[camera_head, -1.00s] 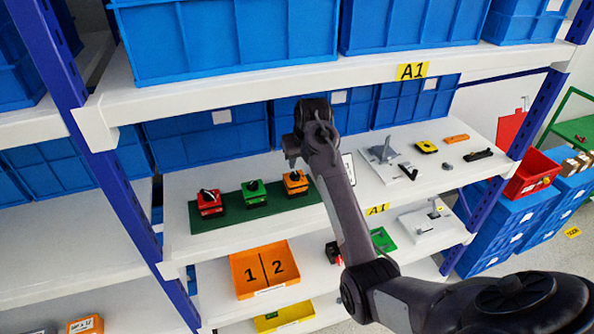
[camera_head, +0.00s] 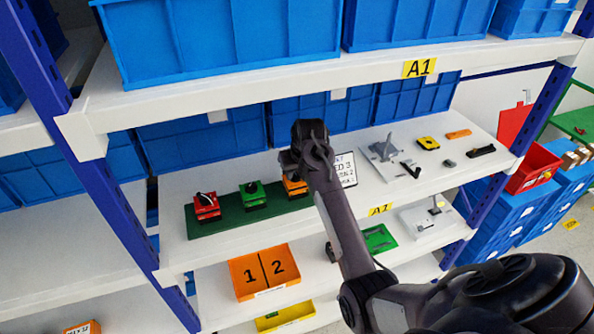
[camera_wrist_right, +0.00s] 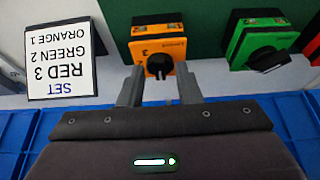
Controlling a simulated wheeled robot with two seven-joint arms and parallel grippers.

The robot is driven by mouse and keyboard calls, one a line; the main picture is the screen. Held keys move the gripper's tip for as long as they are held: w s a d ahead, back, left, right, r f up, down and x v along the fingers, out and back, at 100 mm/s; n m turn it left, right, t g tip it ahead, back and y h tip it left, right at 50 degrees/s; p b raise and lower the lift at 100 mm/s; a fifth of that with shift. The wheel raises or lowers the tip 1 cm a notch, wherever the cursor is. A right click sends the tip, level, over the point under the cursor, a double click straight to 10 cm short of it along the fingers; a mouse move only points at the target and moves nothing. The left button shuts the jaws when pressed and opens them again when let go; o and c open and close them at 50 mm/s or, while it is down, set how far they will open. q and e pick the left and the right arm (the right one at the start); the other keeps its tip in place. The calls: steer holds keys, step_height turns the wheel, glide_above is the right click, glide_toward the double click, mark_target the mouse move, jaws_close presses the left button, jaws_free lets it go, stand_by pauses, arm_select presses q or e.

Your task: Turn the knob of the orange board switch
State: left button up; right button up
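The orange board switch (camera_head: 295,188) stands at the right end of a green strip on the shelf, partly hidden by my right gripper (camera_head: 292,168). In the wrist view, the orange switch (camera_wrist_right: 160,50) has a black round knob (camera_wrist_right: 159,66) with a pale mark and numbers on its face. My right gripper (camera_wrist_right: 160,88) has its two fingers apart with nothing between them. The fingertips point towards the knob, lined up on either side of it in the picture; contact is not visible. My left gripper is not in view.
A green switch (camera_head: 251,190) and a red switch (camera_head: 206,205) stand left on the green strip (camera_head: 225,222). A white sign (camera_wrist_right: 58,57) reads red 3, green 2, orange 1. Blue bins (camera_head: 200,142) stand behind; the upper shelf edge (camera_head: 250,95) overhangs.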

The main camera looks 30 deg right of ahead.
steer(key=shift+c, duration=1.1)
steer(key=shift+w, duration=0.1)
steer(key=shift+c, duration=1.1)
steer(key=shift+f, duration=0.1)
jaws_close()
steer(key=m, duration=0.1)
steer(key=m+h, duration=0.1)
steer(key=m, duration=0.2)
steer(key=shift+w+a+g, duration=0.15)
steer(key=shift+a+g, duration=0.1)
steer(key=shift+g, duration=0.05)
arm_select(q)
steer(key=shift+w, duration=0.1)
arm_select(e)
steer(key=shift+w+a+m+g+h, duration=0.15)
steer(key=shift+m+g+h, duration=0.2)
steer(key=shift+m, duration=0.8)
steer(key=shift+w+a+m+g+h, duration=0.1)
steer(key=shift+m+g+h, duration=0.25)
steer(key=shift+m, duration=0.8)
